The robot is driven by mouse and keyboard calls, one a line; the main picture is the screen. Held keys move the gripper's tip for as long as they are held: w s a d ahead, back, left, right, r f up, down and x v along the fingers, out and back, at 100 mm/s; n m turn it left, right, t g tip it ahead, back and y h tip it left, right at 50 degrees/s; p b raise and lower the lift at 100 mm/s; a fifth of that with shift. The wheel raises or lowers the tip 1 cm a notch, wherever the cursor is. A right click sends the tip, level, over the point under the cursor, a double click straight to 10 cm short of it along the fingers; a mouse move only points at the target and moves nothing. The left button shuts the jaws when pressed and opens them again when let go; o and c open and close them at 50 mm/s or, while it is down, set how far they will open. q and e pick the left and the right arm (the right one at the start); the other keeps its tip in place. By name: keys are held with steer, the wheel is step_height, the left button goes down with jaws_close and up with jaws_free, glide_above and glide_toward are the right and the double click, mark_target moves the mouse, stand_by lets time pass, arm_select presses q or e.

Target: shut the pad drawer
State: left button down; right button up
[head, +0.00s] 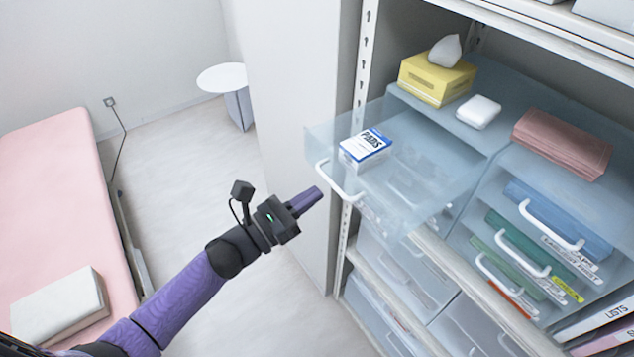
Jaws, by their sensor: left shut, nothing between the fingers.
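The pad drawer (430,200) is a clear, bluish drawer pulled out of the shelf unit toward the left. A white and blue box marked PADS (366,147) lies inside it. Its white handle (338,183) is on the front face. My left gripper (313,196) is shut and empty. In the picture its tips are just left of and below the handle, with a small gap between; the depth between them is hard to tell. My right gripper is not in view.
On the drawer unit's top are a yellow tissue box (437,78), a small white item (478,111) and folded pink cloths (562,143). Closed drawers with white handles (550,228) are at right. A pink bed (65,200) stands left; floor between is clear.

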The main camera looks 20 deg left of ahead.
arm_select(q)
steer(key=shift+w+d+r, duration=0.2)
steer(key=shift+w+d, duration=0.15)
steer(key=shift+w, duration=0.15)
steer(key=shift+w+d, duration=0.2)
steer(key=shift+w, duration=0.05)
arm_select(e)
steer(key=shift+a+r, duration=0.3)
